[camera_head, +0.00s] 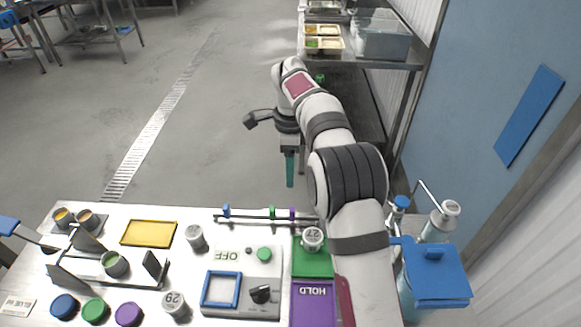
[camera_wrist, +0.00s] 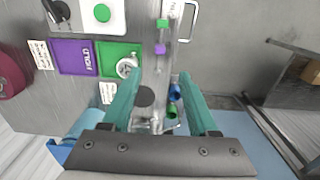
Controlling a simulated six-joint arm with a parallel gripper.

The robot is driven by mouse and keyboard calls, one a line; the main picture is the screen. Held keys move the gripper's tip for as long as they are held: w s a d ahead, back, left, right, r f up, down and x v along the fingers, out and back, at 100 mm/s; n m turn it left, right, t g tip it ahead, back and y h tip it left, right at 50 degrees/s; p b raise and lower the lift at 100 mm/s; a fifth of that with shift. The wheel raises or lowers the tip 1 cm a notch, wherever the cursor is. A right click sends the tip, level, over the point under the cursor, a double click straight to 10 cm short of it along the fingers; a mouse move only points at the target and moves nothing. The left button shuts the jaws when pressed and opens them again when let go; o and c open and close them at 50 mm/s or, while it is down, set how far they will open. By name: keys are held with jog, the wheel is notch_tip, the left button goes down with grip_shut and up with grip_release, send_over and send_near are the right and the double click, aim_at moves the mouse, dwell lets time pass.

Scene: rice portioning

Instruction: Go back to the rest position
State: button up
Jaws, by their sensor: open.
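My gripper (camera_head: 289,168) hangs past the far edge of the steel table, above the floor, with its teal fingers pointing down. In the wrist view my gripper (camera_wrist: 163,103) shows two teal fingers set wide apart with nothing between them. In the head view the fingers line up, so the gap does not show there. My arm reaches from the lower right up and away over the table's right side.
The steel table (camera_head: 200,264) holds a yellow tray (camera_head: 149,233), a scale with a blue frame (camera_head: 221,290), green (camera_head: 312,262) and purple (camera_head: 315,301) pads, and several jars. A blue-lidded container (camera_head: 437,271) stands right of my arm. Open floor (camera_head: 215,130) lies beyond.

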jog(key=s+d+r+n+y, duration=0.1)
jog(key=s+d+r+n, duration=0.25)
jog(key=s, duration=0.45)
jog(key=s+d+r+n, duration=0.3)
jog(key=s+r, duration=0.2)
jog(key=s, duration=0.4)
jog(key=s+d+f+n, duration=0.1)
jog(key=s+f+n, duration=0.1)
jog(key=s, duration=0.8)
jog(key=s+d+f+n, duration=0.1)
jog(key=s+f+n, duration=0.2)
jog(key=s, duration=0.8)
jog(key=shift+n+y, duration=0.4)
jog(key=shift+n, duration=0.05)
